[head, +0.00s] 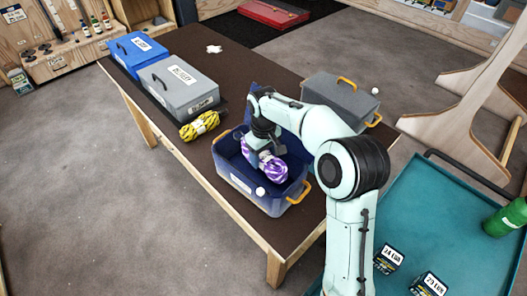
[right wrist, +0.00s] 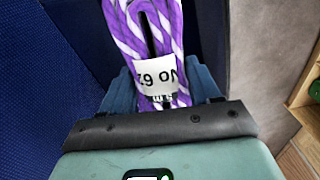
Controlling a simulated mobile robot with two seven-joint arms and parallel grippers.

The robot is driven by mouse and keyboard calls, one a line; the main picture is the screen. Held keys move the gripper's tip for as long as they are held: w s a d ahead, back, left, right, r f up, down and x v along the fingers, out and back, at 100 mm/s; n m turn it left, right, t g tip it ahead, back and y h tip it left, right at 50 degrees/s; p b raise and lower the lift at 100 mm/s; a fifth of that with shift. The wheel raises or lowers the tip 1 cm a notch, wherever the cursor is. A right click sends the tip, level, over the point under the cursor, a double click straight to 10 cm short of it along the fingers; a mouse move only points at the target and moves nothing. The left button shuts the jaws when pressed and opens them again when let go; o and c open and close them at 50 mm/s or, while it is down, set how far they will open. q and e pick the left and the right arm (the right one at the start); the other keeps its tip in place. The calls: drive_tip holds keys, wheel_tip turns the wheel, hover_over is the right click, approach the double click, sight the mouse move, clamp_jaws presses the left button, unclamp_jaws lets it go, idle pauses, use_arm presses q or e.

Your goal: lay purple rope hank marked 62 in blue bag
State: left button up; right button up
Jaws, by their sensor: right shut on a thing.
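The purple and white rope hank (head: 272,168) is inside the open blue bag (head: 240,184), which stands on the brown table and has orange handles. My right gripper (head: 262,152) reaches down into the bag and is shut on the hank. In the right wrist view, the hank (right wrist: 150,30) lies between the blue fingers of the gripper (right wrist: 163,88). Its white label is upside down and appears to read No 62. Whether the hank touches the bag's floor is unclear. My left gripper is not in view.
A yellow and black rope hank (head: 199,125) lies on the table (head: 240,72) beside a grey case (head: 180,82) and a blue case (head: 139,53). A dark grey box (head: 342,95) with orange handles stands behind my arm. A teal surface (head: 430,225) is at right.

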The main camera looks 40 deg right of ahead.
use_arm(q)
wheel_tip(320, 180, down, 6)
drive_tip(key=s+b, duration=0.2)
drive_tip(key=b, duration=0.3)
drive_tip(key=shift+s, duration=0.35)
use_arm(e)
drive_tip(key=shift+f, duration=5.35)
drive_tip(key=o, duration=1.3)
drive_tip(key=shift+o, duration=0.2)
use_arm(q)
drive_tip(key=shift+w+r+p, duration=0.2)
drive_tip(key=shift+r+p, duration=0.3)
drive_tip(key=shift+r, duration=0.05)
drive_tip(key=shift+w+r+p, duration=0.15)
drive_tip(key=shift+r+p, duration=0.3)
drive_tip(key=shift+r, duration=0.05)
use_arm(e)
wheel_tip(320, 180, up, 13)
drive_tip(key=shift+r, duration=0.2)
